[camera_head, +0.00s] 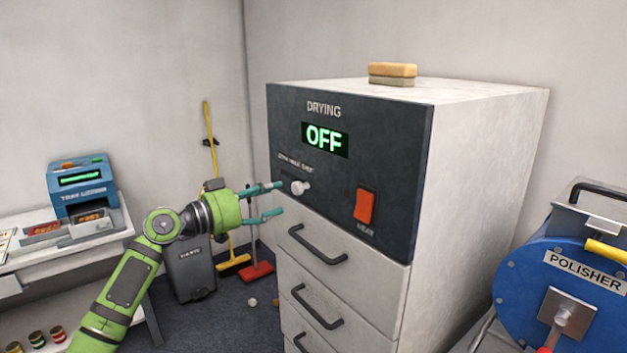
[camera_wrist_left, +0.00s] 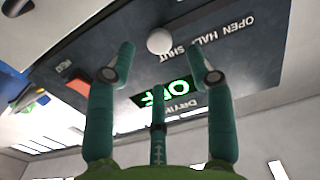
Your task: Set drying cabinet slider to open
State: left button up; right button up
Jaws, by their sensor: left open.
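The drying cabinet (camera_head: 480,170) has a dark front panel (camera_head: 390,140) with a display reading OFF. Its slider knob (camera_head: 298,187), a pale round knob, sits at the panel's lower left under a small label. In the left wrist view the knob (camera_wrist_left: 160,40) shows nearest the SHUT end of the OPEN HALF SHUT lettering (camera_wrist_left: 215,38). My left gripper (camera_head: 278,200) is open and empty, with its teal fingers pointing at the panel. In the left wrist view the knob appears between the fingertips (camera_wrist_left: 160,60), not gripped. My right gripper is not in view.
An orange-red HEAT switch (camera_head: 364,206) is to the right of the knob, and drawers with dark handles (camera_head: 318,245) lie below. A sponge-like block (camera_head: 392,74) rests on top. A blue polisher (camera_head: 545,280) stands at right; a bin (camera_head: 190,270) and brooms stand behind my left arm.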

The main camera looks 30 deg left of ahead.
aim_at(294, 187)
pick_arm(q)
jog(key=w+p, duration=0.1)
jog(key=w+d+r+p, duration=0.1)
jog(key=w+p, duration=0.1)
jog(key=shift+d+r, duration=0.15)
jog(key=shift+d, duration=0.1)
jog(key=shift+f+p+x, duration=0.25)
jog(key=shift+p+x, duration=0.5)
jog(key=shift+x, duration=0.4)
jog(key=shift+w+d+f, duration=0.1)
jog(key=shift+w, duration=0.2)
jog(key=shift+f, duration=0.1)
grip_shut()
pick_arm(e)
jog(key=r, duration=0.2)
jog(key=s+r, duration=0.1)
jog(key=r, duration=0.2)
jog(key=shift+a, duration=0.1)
